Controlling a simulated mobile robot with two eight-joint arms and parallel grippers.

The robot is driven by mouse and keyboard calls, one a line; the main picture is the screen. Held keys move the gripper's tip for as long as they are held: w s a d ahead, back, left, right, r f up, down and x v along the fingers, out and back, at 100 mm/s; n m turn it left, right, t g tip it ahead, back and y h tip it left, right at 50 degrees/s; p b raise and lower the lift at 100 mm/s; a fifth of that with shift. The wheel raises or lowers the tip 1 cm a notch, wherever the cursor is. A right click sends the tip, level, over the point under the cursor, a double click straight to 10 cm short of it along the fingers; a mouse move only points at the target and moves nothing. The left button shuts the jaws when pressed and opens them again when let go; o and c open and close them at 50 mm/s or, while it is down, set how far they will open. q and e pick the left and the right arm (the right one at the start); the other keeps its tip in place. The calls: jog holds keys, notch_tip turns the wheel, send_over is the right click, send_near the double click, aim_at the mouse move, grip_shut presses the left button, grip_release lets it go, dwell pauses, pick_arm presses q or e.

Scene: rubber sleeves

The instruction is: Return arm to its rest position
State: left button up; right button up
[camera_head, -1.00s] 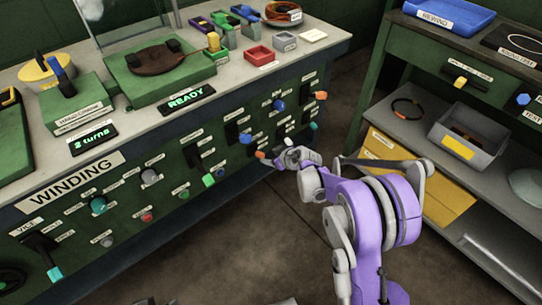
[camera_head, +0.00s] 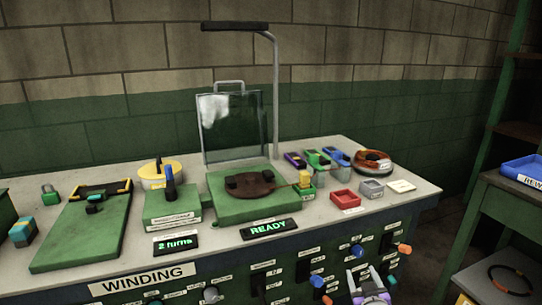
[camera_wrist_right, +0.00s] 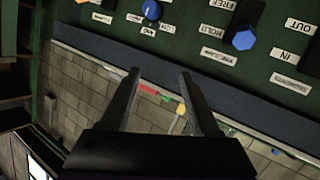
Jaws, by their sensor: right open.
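My right gripper (camera_head: 368,284) shows at the bottom edge of the head view, in front of the winding bench's control panel, with purple parts beside it. In the right wrist view its two dark fingers (camera_wrist_right: 160,78) stand apart with nothing between them. Beyond the fingertips is the green panel (camera_wrist_right: 190,45) with a blue knob (camera_wrist_right: 243,40) and labels. The fingers look apart from the panel. Most of my right arm is below the head view. My left gripper is not in view.
The winding bench top (camera_head: 330,225) holds a green plate with a dark brown pad (camera_head: 250,184), a READY display (camera_head: 268,229), a red tray (camera_head: 344,200) and several small parts. A blue tray (camera_head: 524,171) is on the right shelf unit. Knobs stick out from the panel.

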jog(key=s+d+m+g+h, duration=0.2)
jog(key=s+d+m+h, duration=0.1)
jog(key=s, duration=0.6)
jog(key=s+a+f+g+y, duration=0.1)
jog(key=s+a+f+g, duration=0.25)
jog(key=s, duration=0.45)
jog(key=s+a+f+n+g+y, duration=0.1)
jog(key=s+a+f+g+y, duration=0.15)
jog(key=s+f, duration=0.4)
jog(key=s+a+f+g+y, duration=0.1)
jog(key=s+a+f+g, duration=0.15)
jog(key=s, duration=0.75)
pick_arm(q)
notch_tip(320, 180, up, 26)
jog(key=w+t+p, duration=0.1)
jog(key=p, duration=2.1)
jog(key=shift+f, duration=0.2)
pick_arm(e)
notch_tip(320, 180, up, 26)
jog(key=a, duration=0.1)
jog(key=shift+w+f+t, duration=0.15)
jog(key=shift+w+t, duration=0.15)
jog(key=shift+t, duration=0.15)
jog(key=shift+s, duration=0.15)
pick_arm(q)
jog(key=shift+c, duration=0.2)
